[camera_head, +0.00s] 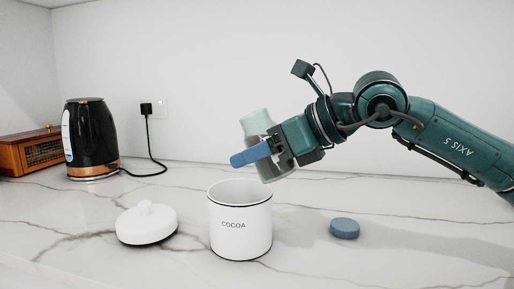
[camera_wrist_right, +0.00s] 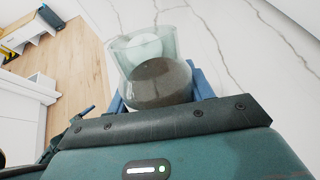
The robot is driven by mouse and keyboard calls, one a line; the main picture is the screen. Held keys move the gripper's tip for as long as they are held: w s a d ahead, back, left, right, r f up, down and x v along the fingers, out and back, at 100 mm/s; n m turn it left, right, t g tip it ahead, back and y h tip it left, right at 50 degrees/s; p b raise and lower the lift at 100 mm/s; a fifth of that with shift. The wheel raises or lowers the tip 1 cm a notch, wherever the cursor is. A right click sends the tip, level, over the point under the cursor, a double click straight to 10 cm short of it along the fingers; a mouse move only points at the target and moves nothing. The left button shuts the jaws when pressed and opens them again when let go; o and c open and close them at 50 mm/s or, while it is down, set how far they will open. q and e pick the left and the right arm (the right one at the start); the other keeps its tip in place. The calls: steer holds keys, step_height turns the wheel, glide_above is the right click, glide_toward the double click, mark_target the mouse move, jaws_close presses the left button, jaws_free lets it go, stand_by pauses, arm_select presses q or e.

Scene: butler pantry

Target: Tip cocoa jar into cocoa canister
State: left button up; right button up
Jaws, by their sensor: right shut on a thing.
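The clear glass cocoa jar (camera_head: 257,122) is held in the air above and just right of the canister's mouth. It leans, its upper end to the left. In the right wrist view the jar (camera_wrist_right: 150,50) has brown cocoa (camera_wrist_right: 158,82) in its near end, and its far part is clear. My right gripper (camera_head: 258,152) is shut on the jar, one blue finger across its near side. The white cocoa canister (camera_head: 240,240), marked COCOA, stands upright and open on the counter. I cannot see what is inside it. My left gripper is out of view.
The white canister lid (camera_head: 147,225) lies left of the canister. A blue round cap (camera_head: 344,228) lies to its right. A black kettle (camera_head: 90,140) and a wooden box-like radio (camera_head: 27,152) stand at the back left. A cord runs to the wall socket (camera_head: 160,107).

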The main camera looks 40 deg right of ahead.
steer(key=shift+s+f+g, duration=0.15)
steer(key=shift+f+g, duration=0.15)
steer(key=shift+f, duration=0.5)
arm_select(q)
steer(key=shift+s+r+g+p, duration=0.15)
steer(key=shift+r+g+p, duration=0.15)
steer(key=shift+p, duration=0.25)
arm_select(e)
steer(key=shift+s+d+g+h, duration=0.1)
steer(key=shift+g+h, duration=0.2)
steer(key=shift+h, duration=0.1)
arm_select(q)
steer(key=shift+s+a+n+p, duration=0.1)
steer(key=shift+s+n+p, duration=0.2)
steer(key=shift+p, duration=0.1)
arm_select(e)
steer(key=shift+s+f, duration=0.1)
steer(key=shift+f, duration=0.05)
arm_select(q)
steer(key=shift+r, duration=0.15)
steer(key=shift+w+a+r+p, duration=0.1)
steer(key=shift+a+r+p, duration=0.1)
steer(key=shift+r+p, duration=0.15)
arm_select(e)
steer(key=shift+g, duration=0.4)
